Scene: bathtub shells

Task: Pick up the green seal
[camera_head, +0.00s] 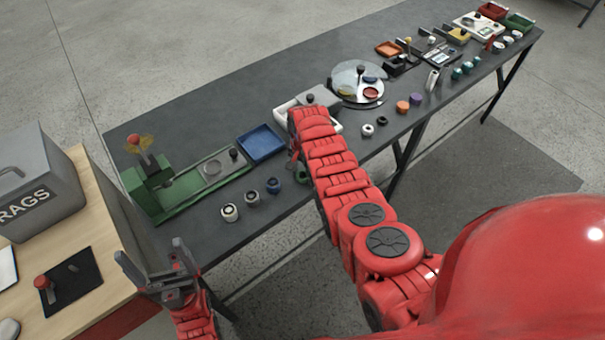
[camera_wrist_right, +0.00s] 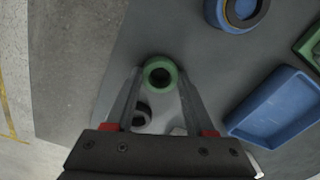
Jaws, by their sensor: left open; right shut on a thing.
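The green seal (camera_wrist_right: 159,74) is a small ring with a dark hole. In the right wrist view it sits between the two fingertips of my right gripper (camera_wrist_right: 159,76), which is shut on it. In the head view a sliver of the green seal (camera_head: 302,176) shows beside the red right arm; the arm hides most of it and of the gripper (camera_head: 294,163). I cannot tell whether the seal touches the table. My left gripper (camera_head: 160,266) is open and empty at the lower left, by the front edge of the dark table (camera_head: 225,103).
A blue tray (camera_head: 261,143) and several seals (camera_head: 251,197) stand left of the right arm. A green press (camera_head: 160,190) stands at left, near a grey rags bin (camera_head: 40,180).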

